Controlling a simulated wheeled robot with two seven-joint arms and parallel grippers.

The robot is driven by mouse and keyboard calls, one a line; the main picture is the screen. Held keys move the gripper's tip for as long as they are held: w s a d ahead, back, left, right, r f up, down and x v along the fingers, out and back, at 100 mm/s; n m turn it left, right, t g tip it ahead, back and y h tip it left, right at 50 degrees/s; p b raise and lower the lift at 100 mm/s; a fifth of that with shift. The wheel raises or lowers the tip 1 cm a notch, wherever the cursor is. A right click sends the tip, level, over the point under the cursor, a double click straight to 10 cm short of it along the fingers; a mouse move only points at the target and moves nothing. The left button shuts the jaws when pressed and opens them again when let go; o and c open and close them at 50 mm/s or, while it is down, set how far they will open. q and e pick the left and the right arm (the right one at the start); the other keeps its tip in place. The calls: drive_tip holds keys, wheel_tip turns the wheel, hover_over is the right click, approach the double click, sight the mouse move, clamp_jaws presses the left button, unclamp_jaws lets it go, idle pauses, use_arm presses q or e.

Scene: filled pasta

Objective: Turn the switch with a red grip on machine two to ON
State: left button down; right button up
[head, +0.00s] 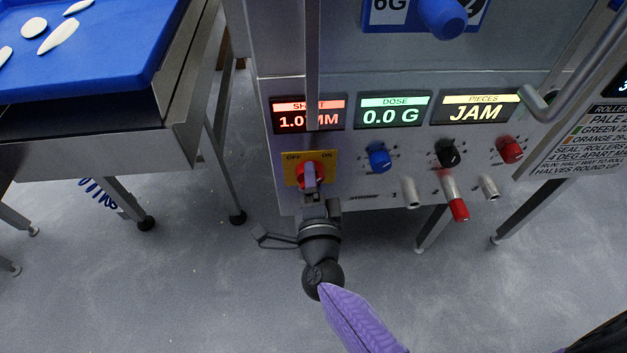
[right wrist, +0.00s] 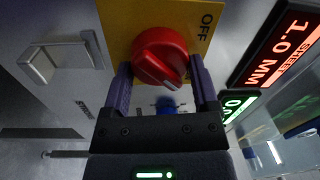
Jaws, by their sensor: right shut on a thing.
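The switch's red grip (head: 299,174) sits on a yellow plate (head: 290,158) at the lower left of the machine's grey front panel. The plate has OFF at its upper left and ON at its upper right. My right gripper (head: 310,182) is at the switch from below and covers part of it. In the right wrist view, the red grip (right wrist: 160,52) is between the two fingers of the right gripper, which is shut on it. A pale mark shows on the grip's lower edge, away from the OFF label. My left gripper is not in view.
Displays above read 1.0 MM, DOSE 0.0 G (head: 394,111) and PIECES JAM (head: 476,108). Blue (head: 379,158), black (head: 447,153) and red (head: 511,150) knobs and a red-tipped lever (head: 458,208) are to the right. A blue tray (head: 120,70) stands at left.

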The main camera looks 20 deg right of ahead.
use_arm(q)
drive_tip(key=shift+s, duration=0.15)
use_arm(e)
drive_tip(key=o, duration=1)
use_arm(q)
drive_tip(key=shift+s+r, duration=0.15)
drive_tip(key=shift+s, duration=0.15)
use_arm(e)
drive_tip(key=shift+o, duration=0.6)
use_arm(q)
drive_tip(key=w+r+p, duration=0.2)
drive_tip(key=shift+p, duration=0.4)
use_arm(e)
drive_tip(key=v, duration=1)
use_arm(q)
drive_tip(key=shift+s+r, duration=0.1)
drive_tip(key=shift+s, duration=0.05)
